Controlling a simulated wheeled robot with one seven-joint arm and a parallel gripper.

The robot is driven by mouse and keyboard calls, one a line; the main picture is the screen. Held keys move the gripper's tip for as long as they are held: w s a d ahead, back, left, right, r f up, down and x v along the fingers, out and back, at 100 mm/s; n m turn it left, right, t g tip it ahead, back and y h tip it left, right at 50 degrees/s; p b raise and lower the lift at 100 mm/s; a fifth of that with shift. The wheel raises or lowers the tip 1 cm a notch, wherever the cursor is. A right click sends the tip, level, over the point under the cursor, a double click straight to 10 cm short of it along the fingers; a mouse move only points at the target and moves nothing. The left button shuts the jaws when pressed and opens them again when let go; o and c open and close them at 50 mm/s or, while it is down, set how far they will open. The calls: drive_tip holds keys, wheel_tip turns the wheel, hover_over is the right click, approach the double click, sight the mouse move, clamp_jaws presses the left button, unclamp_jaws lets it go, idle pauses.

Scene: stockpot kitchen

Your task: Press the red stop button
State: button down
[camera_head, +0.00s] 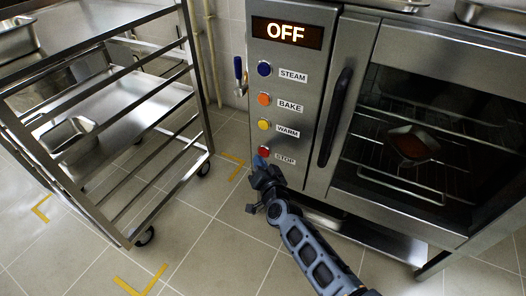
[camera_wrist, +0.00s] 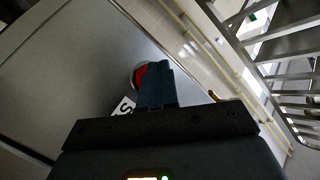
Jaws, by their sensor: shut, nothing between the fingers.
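The red stop button (camera_head: 264,152) is the lowest in a column of buttons on the oven's control panel, left of its STOP label (camera_head: 285,157). My gripper (camera_head: 260,163) is shut and empty, with its fingertips at or just below the button. In the wrist view the shut fingers (camera_wrist: 155,85) overlap the red button (camera_wrist: 139,74) and hide part of it. I cannot tell whether they touch it. The oven display (camera_head: 286,33) reads OFF.
Blue STEAM (camera_head: 264,69), orange BAKE (camera_head: 264,99) and yellow WARM (camera_head: 264,125) buttons sit above. The oven door handle (camera_head: 335,117) is to the right. A wheeled metal rack (camera_head: 203,138) stands left, with tiled floor between.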

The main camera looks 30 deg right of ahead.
drive_tip(key=shift+s+a, duration=0.1)
drive_tip(key=shift+a, duration=0.05)
drive_tip(key=s+a+p, duration=0.1)
drive_tip(key=a, duration=0.1)
drive_tip(key=s+a+p, duration=0.2)
idle(0.5)
drive_tip(key=shift+w, duration=0.1)
idle(0.6)
